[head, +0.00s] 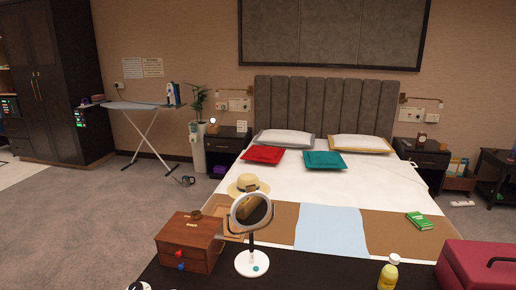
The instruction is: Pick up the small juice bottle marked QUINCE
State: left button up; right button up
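A small yellow bottle (388,275) with a pale cap stands upright on the dark surface at the bottom of the head view, right of the middle. Its label is too small to read, so I cannot tell whether it says QUINCE. I see no other clear juice bottle. Neither of my grippers shows in this view.
A round mirror (252,262), a wooden drawer box (187,243) and a maroon case (478,268) stand on the dark surface (325,274). A white and black item (138,286) is cut off at the bottom edge. The bed (385,190) lies behind; carpet (90,220) is open at left.

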aim_at(389, 274)
jog(key=i+j+z, duration=0.1)
jog(key=z, duration=0.75)
jog(key=k+j, duration=0.05)
jog(key=j, duration=0.05)
